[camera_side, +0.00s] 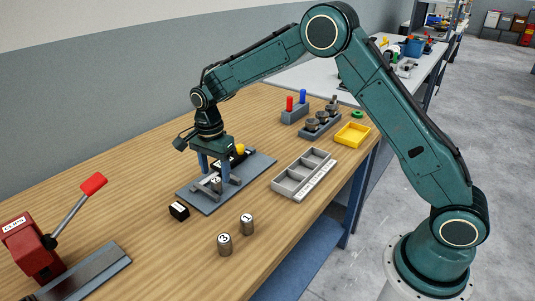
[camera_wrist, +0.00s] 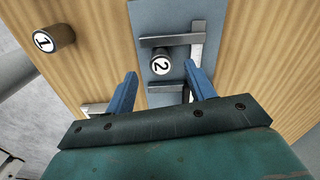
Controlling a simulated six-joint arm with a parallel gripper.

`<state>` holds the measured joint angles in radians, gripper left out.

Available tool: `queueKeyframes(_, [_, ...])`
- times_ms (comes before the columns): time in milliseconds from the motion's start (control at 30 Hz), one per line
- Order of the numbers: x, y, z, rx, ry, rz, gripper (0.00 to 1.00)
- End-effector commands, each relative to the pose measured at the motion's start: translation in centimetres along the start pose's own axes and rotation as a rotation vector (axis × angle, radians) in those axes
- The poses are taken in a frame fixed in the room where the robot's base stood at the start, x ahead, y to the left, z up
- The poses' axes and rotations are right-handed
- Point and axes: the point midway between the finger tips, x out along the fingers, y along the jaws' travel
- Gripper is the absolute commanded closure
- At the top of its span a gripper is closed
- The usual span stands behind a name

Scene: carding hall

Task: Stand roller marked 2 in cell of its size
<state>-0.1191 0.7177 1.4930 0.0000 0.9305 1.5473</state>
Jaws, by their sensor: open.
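The roller marked 2 (camera_wrist: 162,63) stands on a blue-grey plate (camera_side: 197,199), beside grey bars, its numbered end towards the wrist camera. In the side view it also shows (camera_side: 215,184) below my gripper. My gripper (camera_wrist: 160,72) is open, with its blue fingers pointing down and apart. In the wrist view the fingertips lie to either side of the roller, slightly nearer the camera; I cannot tell whether they touch it. The grey tray with cells (camera_side: 285,192) lies to the right of the plate and looks empty.
Rollers marked 3 (camera_side: 225,247) and 1 (camera_side: 247,227) stand in front of the plate. A small black block (camera_side: 179,211) is near its corner. A yellow knob (camera_side: 240,149) stands beside my gripper. A red lever device (camera_side: 35,250) is at left, a yellow tray (camera_side: 353,134) at back right.

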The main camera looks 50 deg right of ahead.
Motion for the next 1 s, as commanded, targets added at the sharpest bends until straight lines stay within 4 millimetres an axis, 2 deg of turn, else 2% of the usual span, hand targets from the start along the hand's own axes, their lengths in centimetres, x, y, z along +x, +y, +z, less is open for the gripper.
queueKeyframes(400, [4.3,-0.2,0.1,0.0,0.0,0.002,0.46])
queueKeyframes(967, [4.6,-0.2,0.1,0.0,0.001,0.0,0.46])
queueKeyframes(1000, [4.6,-0.2,0.1,0.0,0.001,0.0,0.5])
